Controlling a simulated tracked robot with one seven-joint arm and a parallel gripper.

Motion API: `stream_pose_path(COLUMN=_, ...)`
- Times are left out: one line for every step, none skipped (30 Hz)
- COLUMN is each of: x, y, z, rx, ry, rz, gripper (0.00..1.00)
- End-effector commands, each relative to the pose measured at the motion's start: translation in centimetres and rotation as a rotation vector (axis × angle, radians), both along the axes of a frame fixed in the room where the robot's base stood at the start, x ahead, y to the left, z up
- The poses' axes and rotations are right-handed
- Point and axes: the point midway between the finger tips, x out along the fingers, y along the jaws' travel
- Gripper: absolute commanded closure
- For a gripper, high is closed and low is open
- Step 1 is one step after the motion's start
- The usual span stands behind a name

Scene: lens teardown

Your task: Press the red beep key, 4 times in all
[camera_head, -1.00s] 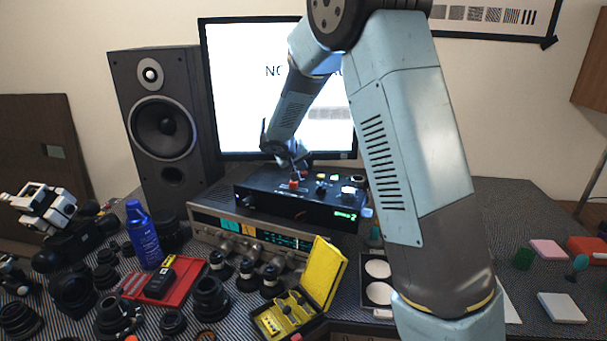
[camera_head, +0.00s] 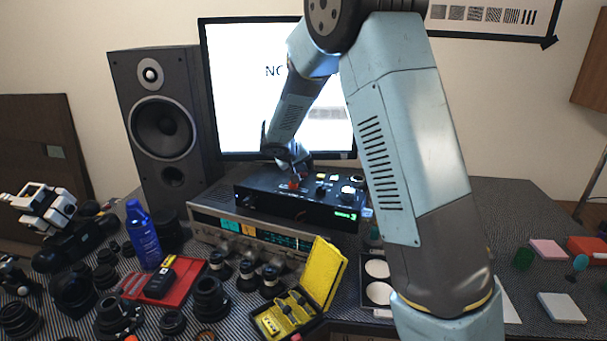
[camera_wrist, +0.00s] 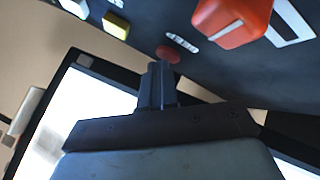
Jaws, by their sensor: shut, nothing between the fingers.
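A black box (camera_head: 265,202) with keys on its top stands in front of the monitor. My gripper (camera_head: 296,171) is shut and empty, pointing down over the box's top. A small red part (camera_head: 293,185) shows just under its tips. In the wrist view, the shut fingers (camera_wrist: 158,70) end right at a round, dull red key (camera_wrist: 168,53) beside a white label. The fingertips partly overlap it; I cannot tell whether they touch. A larger orange-red block (camera_wrist: 235,20) with a white stripe stands to its right. The box's green display (camera_head: 345,216) seems to end in 3.
A yellow key (camera_wrist: 116,25) and a white key (camera_wrist: 76,7) sit left of the fingers in the wrist view. The monitor (camera_head: 240,90) stands close behind the box. A silver receiver (camera_head: 208,216) is under it. Lenses and a yellow case (camera_head: 327,270) crowd the front.

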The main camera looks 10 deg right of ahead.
Motion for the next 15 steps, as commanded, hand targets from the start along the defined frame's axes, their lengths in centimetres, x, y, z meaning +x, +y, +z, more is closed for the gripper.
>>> stream_pose_path(x=0.0, y=0.0, z=0.0, rx=0.000, ry=0.001, rz=-0.001, gripper=1.00)
stream_pose_path(x=0.0, y=0.0, z=0.0, rx=0.000, ry=0.001, rz=-0.001, gripper=1.00)
stream_pose_path(x=0.0, y=0.0, z=0.1, rx=0.000, ry=0.001, rz=-0.001, gripper=1.00)
stream_pose_path(x=0.0, y=0.0, z=0.1, rx=0.000, ry=0.000, rz=0.000, gripper=1.00)
stream_pose_path(x=0.0, y=0.0, z=0.2, rx=0.000, ry=0.000, rz=0.000, gripper=1.00)
stream_pose_path(x=0.0, y=0.0, z=0.4, rx=0.000, ry=0.000, rz=0.000, gripper=1.00)
stream_pose_path(x=0.0, y=0.0, z=0.5, rx=-0.001, ry=0.000, rz=0.001, gripper=1.00)
stream_pose_path(x=0.0, y=0.0, z=0.6, rx=-0.001, ry=0.000, rz=0.000, gripper=1.00)
stream_pose_path(x=0.0, y=0.0, z=0.8, rx=-0.001, ry=0.000, rz=0.000, gripper=1.00)
stream_pose_path(x=0.0, y=0.0, z=1.0, rx=-0.001, ry=0.000, rz=-0.001, gripper=1.00)
stream_pose_path(x=0.0, y=0.0, z=1.1, rx=-0.001, ry=0.000, rz=-0.001, gripper=1.00)
stream_pose_path(x=0.0, y=0.0, z=1.3, rx=0.001, ry=0.000, rz=-0.001, gripper=1.00)
stream_pose_path(x=0.0, y=0.0, z=1.4, rx=0.001, ry=0.000, rz=-0.001, gripper=1.00)
stream_pose_path(x=0.0, y=0.0, z=1.5, rx=0.000, ry=0.000, rz=0.000, gripper=1.00)
stream_pose_path(x=0.0, y=0.0, z=1.6, rx=0.000, ry=0.000, rz=0.000, gripper=1.00)
